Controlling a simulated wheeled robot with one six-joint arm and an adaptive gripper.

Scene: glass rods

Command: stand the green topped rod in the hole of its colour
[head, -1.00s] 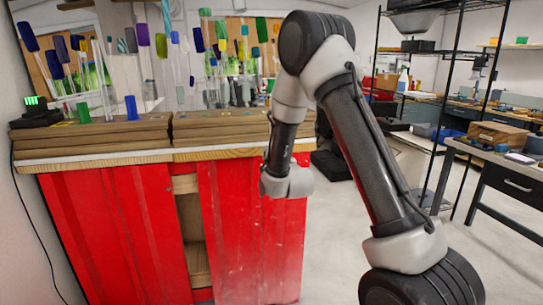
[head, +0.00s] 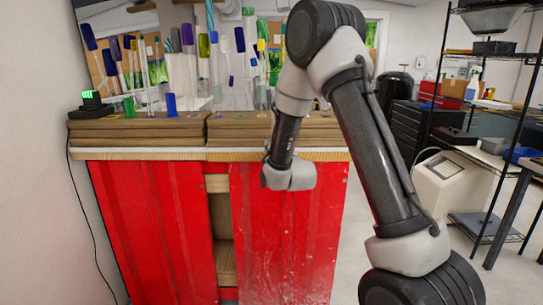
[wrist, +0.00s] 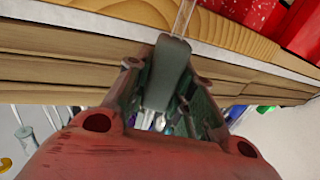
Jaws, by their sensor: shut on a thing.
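In the wrist view my gripper (wrist: 170,62) is shut on a clear glass rod (wrist: 185,16), whose shaft sticks out past the fingertips. In the head view the end of my arm is in front of the red cabinet, and the fingers and held rod cannot be made out. The hole of the green colour cannot be made out.
The stacked wooden boards (head: 140,133) lie on the red cabinet (head: 150,225). A blue cylinder (head: 170,103), a green one (head: 129,107) and a black device with a green display (head: 92,105) stand there. A dark shelf rack (head: 500,115) is at right, with floor between.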

